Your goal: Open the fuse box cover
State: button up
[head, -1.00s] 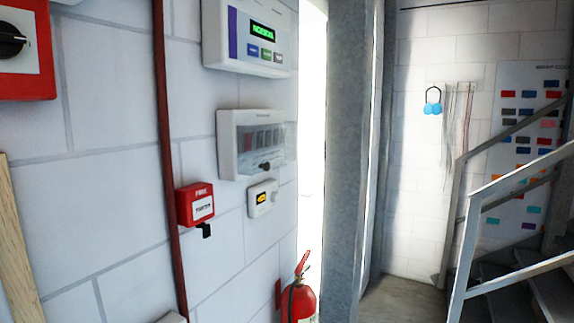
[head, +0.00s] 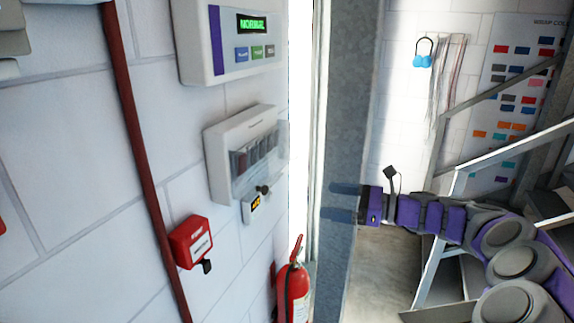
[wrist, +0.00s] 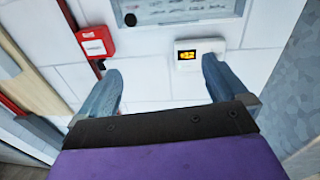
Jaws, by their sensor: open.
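The fuse box (head: 218,160) is a white box on the wall with a clear cover (head: 256,160) over a row of switches. A dark round knob (head: 263,190) sits at the cover's lower edge. The cover appears closed. My gripper (head: 335,201) is open and empty, to the right of the box, with its fingers pointing left. In the wrist view my gripper's fingers (wrist: 160,68) are spread below the box's lower part (wrist: 190,12) and the knob (wrist: 130,19), apart from both.
A small white device with a yellow display (head: 255,206) is just below the box. A red alarm box (head: 192,242) is lower left, a control panel (head: 228,45) above. A fire extinguisher (head: 293,290) stands below. A grey column (head: 345,110) and stair rails (head: 500,155) are at right.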

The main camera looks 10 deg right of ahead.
aim_at(270, 157)
jog(key=w+a+m+t, duration=0.1)
jog(key=w+a, duration=0.9)
jog(key=w, duration=0.1)
jog(key=shift+r+m+p, duration=0.3)
jog(key=shift+r+p, duration=0.05)
jog(key=shift+d, duration=0.1)
jog(key=shift+a, duration=0.45)
jog(key=c, duration=1.3)
